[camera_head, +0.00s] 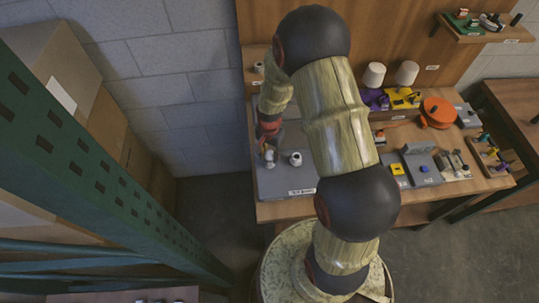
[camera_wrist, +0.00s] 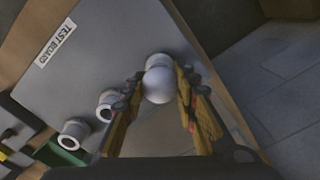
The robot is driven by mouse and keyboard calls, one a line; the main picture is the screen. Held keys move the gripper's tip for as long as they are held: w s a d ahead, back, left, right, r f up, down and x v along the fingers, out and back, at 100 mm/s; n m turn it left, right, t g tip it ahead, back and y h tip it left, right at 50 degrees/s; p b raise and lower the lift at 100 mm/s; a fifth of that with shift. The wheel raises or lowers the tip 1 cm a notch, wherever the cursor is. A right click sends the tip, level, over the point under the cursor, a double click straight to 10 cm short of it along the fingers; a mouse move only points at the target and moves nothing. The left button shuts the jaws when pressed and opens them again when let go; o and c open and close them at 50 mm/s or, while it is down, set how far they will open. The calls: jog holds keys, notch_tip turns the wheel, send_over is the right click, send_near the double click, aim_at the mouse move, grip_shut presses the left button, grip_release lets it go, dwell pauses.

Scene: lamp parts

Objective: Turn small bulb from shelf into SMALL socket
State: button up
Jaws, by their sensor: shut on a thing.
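My gripper (camera_wrist: 155,95) is shut on a round white bulb (camera_wrist: 158,84), with a finger on each side of it. In the head view the bulb (camera_head: 269,155) is low over the left part of the grey test board (camera_head: 275,182). A white collar (camera_wrist: 158,60) shows just beyond the bulb in the wrist view, in line with it; whether they touch is hidden. A white hollow socket (camera_wrist: 108,103) stands beside the left finger and also shows in the head view (camera_head: 295,159). I cannot read which socket is the small one.
Another white hollow cylinder (camera_wrist: 73,133) lies near a green piece (camera_wrist: 62,152). Right of the board are an orange round part (camera_head: 438,112), yellow and purple holders (camera_head: 402,98), and two white shades (camera_head: 406,73). A wall stands behind the bench's left end.

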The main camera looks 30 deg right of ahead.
jog(key=shift+m, duration=1.2)
jog(key=m, duration=0.4)
jog(key=shift+m, duration=0.4)
jog(key=o, duration=1)
notch_tip(320, 180, up, 12)
jog(key=shift+f, duration=0.1)
